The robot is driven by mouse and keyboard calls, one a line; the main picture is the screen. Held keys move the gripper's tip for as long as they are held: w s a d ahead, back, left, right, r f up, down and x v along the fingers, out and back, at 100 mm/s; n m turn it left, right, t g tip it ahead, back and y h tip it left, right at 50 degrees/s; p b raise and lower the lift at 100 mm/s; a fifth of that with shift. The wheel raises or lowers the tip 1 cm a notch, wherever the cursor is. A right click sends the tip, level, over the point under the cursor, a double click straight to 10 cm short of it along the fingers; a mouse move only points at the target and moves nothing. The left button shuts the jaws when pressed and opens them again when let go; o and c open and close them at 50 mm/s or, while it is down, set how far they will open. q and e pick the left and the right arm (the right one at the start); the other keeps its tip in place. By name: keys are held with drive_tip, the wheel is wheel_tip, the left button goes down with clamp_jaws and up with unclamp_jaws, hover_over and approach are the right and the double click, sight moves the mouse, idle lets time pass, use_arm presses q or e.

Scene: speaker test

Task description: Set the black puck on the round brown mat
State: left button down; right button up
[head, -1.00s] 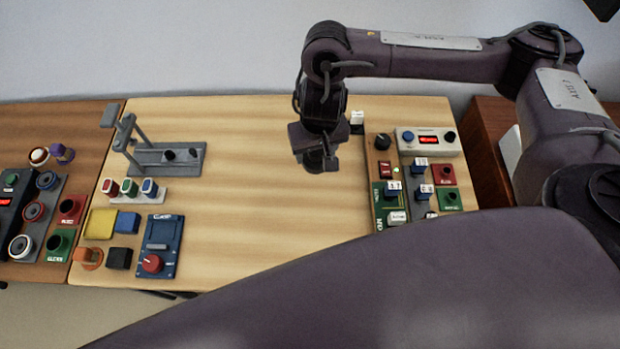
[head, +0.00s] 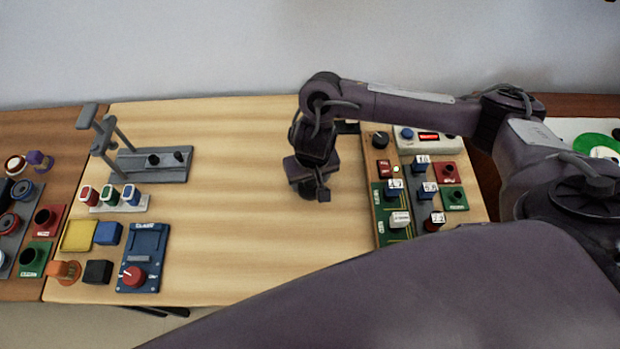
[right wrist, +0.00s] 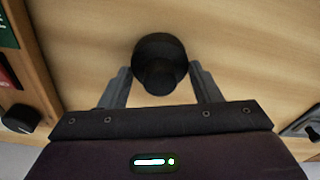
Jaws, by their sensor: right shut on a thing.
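My right gripper (head: 310,190) is low over the bare middle of the wooden table, and the head view shows it from behind and above. In the right wrist view its two fingers (right wrist: 160,88) are on either side of the black puck (right wrist: 160,62), shut on it. The puck's dark round top shows there, with pale table around it. I cannot tell if its underside touches the table. I see no round brown mat in either view. My left gripper is out of view.
A grey stand (head: 150,165) and a blue panel with a red knob (head: 133,276) are at the left. Boards with switches and numbered blocks (head: 400,200) are close on the gripper's right. The table's middle (head: 250,240) is clear.

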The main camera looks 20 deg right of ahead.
drive_tip(key=shift+f, duration=0.1)
drive_tip(key=o, duration=1.1)
